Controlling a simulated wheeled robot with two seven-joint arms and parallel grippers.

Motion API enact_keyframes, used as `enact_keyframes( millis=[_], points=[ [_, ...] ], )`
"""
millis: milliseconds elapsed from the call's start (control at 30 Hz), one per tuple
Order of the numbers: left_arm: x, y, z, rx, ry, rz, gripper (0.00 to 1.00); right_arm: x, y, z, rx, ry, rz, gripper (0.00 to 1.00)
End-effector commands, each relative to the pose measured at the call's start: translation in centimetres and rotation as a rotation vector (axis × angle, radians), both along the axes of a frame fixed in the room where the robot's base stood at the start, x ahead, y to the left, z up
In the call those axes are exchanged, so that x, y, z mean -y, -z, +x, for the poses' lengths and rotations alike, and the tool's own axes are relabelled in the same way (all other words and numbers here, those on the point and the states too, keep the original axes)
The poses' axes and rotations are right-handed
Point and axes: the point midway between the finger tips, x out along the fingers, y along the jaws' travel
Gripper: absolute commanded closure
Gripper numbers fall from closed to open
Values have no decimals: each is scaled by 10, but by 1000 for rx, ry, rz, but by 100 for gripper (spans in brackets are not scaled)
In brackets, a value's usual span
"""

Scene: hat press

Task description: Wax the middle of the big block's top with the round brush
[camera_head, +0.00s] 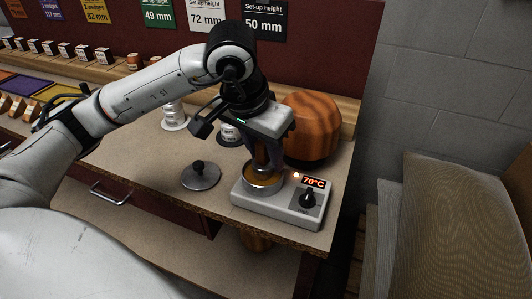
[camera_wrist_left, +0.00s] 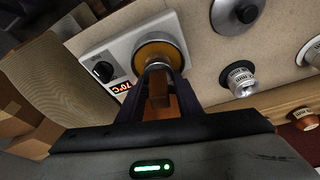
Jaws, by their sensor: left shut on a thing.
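My left gripper (camera_head: 265,158) is shut on the wooden handle of the round brush (camera_wrist_left: 159,88). It holds the brush head-down over a round pot of amber wax (camera_head: 262,184), which also shows in the left wrist view (camera_wrist_left: 172,46). The brush's lower end is at the pot; I cannot tell how deep it reaches into the wax. The pot sits on a white heater (camera_head: 308,218) with a 70°C display and a black knob. The big block (camera_head: 314,122), a rounded striped wooden form, stands just behind the heater, partly covered by my gripper. My right gripper is out of view.
A grey lid with a black knob (camera_head: 201,177) lies left of the heater. Small dial-topped pieces (camera_head: 173,117) stand behind it. Coloured pads (camera_head: 25,85) and small wooden items are at far left. A wooden ledge runs along the back, and the bench ends just right of the heater.

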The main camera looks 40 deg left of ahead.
Motion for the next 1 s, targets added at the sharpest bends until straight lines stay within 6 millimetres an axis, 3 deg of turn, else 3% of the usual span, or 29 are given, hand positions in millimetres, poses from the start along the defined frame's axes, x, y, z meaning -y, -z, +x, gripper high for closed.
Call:
enact_keyframes(
  millis=[167, 1000],
  points=[
    [0, -5, -1, -6, 2, 1, 90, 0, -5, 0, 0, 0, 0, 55],
    [0, -70, 0, -1, 1, -1, 90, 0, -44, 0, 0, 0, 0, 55]
  ],
)
